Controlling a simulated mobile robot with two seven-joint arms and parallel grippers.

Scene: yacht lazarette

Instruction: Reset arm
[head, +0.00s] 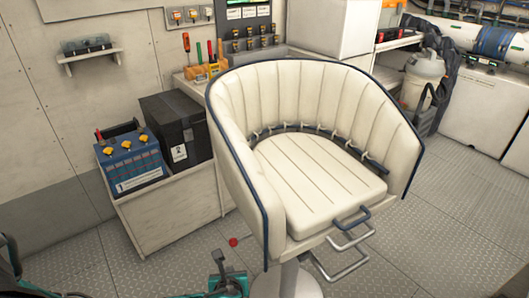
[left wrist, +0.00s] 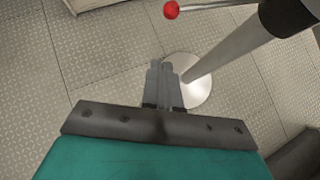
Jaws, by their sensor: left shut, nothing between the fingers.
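My left gripper (head: 217,256) shows low in the head view, just left of the chair's pedestal, with its teal wrist below it. In the left wrist view its grey fingers (left wrist: 162,72) are together, with nothing between them. They point down over the floor and overlap the edge of the round pedestal base (left wrist: 200,90) in the picture. I cannot tell the exact gap. My right gripper is in neither view.
A cream padded helm chair (head: 318,170) fills the centre. Its lever's red knob (head: 233,241) sticks out close to my left gripper. A low cabinet (head: 165,215) holds a blue battery (head: 130,165) and a black box (head: 178,130). Floor at right (head: 440,230) is clear.

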